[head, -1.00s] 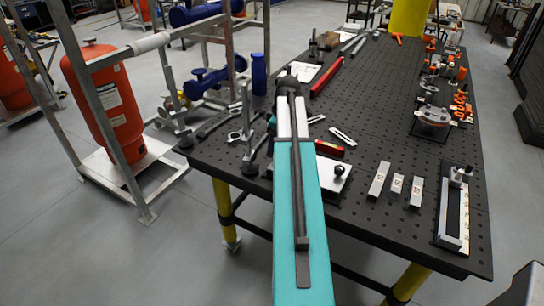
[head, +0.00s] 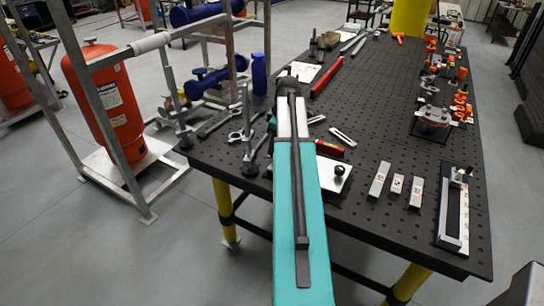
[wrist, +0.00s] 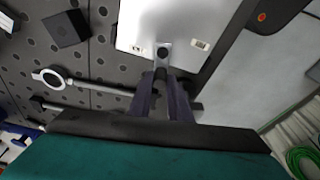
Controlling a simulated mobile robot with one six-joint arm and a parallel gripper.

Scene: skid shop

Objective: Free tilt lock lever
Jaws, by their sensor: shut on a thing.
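A white plate (head: 334,182) with a black ball knob (head: 339,170) lies near the table's front edge in the head view, partly hidden by my arm. In the wrist view, the white plate (wrist: 185,18) fills the top middle. A short grey metal lever (wrist: 164,46) with a dark round spot sticks out at its lower edge, between two small labels. My gripper (wrist: 165,76) has its dark fingers close together at the lever's near end and is shut on it. The exact contact is hard to see. My gripper is hidden in the head view.
A ring-ended tool (wrist: 52,78) and a dark block (wrist: 67,29) lie left of my fingers on the perforated table (head: 380,110). Several small metal blocks (head: 379,178) and a framed rail (head: 453,210) stand to the right. A steel frame (head: 95,110) stands left of the table.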

